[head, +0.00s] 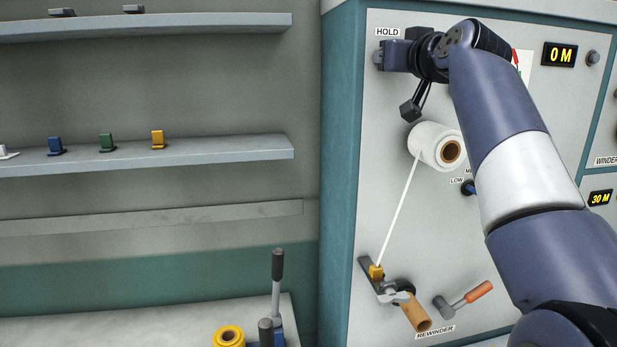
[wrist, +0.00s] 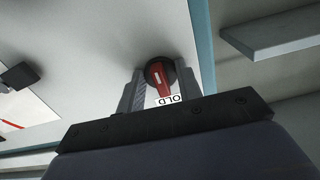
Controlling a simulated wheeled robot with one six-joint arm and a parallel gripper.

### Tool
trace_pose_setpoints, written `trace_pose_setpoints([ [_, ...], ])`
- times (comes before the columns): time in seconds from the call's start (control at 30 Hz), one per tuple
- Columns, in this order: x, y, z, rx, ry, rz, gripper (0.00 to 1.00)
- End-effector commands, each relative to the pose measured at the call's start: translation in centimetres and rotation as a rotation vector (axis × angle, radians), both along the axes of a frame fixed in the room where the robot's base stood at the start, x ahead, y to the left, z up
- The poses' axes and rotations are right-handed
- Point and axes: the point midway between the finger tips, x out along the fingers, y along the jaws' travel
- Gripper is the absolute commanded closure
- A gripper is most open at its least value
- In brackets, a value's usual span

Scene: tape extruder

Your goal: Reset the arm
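My gripper (head: 384,57) is at the upper left of the machine's front panel, just under the HOLD label (head: 387,32). In the wrist view its two fingers (wrist: 160,72) stand apart on either side of a round dark knob with a red pointer (wrist: 159,78). The fingers look open, with narrow gaps beside the knob; whether either touches it is hard to tell. Part of the HOLD label (wrist: 171,100) shows between the fingers. My arm reaches across the panel from the lower right and hides part of it.
Below are a white tape roll (head: 428,141), a tape strand running to a yellow clip (head: 376,272), a rewinder core (head: 416,313) and an orange-handled lever (head: 478,292). Shelves (head: 230,152) with small coloured blocks are at left. A bench (head: 120,325) holds a yellow roll (head: 229,336).

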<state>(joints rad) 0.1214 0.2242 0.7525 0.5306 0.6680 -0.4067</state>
Motion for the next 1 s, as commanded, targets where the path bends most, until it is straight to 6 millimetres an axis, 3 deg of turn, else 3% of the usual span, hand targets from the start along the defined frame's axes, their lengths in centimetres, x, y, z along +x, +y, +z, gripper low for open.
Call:
trace_pose_setpoints([
  [1.0, -0.39, -0.09, 0.64, 1.101, 0.218, -0.006, 0.66],
])
